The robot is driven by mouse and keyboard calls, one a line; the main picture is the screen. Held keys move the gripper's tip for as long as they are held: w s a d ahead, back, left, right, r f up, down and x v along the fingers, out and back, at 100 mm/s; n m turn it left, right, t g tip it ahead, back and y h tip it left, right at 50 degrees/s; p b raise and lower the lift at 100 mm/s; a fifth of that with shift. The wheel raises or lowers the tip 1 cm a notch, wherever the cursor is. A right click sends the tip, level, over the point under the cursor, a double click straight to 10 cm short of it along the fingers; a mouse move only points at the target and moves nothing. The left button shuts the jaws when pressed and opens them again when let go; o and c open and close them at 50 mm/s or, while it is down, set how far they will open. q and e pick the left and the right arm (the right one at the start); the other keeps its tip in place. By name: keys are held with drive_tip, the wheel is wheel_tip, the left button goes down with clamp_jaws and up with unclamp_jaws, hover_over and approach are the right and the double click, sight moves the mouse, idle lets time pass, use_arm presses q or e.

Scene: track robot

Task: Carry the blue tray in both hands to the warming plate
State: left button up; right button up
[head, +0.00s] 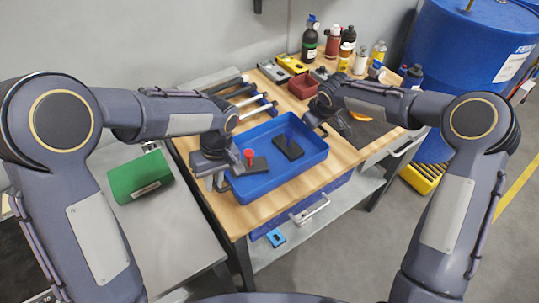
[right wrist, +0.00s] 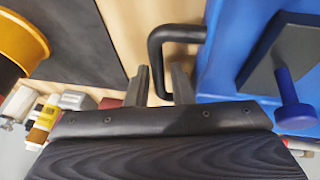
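The blue tray (head: 262,187) rests on the wooden bench top. In it are two dark blocks, one with a red knob (head: 249,157) and one with a blue knob (head: 289,134). My left gripper (head: 211,184) is at the tray's left end, fingers apart; its handle there is hidden. My right gripper (right wrist: 161,85) is at the right end. In the right wrist view its fingers are apart, with the bar of the tray's black handle (right wrist: 176,34) between them. A dark flat plate (head: 370,137) lies right of the tray; I cannot tell if it is the warming plate.
An orange round thing (head: 361,116) lies at the dark plate's back edge. Bottles (head: 333,42), a dark red bin (head: 303,86) and tools (head: 252,101) crowd the bench's back. A green box (head: 140,178) sits on the grey table at left. A blue drum (head: 465,60) stands at right.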

use_arm(q)
drive_tip(key=shift+f, duration=0.3)
use_arm(e)
drive_tip(key=shift+w+f, duration=0.15)
drive_tip(key=shift+f, duration=0.1)
use_arm(q)
clamp_jaws()
use_arm(e)
clamp_jaws()
use_arm(q)
drive_tip(key=shift+r, duration=0.25)
use_arm(e)
drive_tip(key=shift+w+r, duration=0.1)
drive_tip(key=shift+r, duration=0.2)
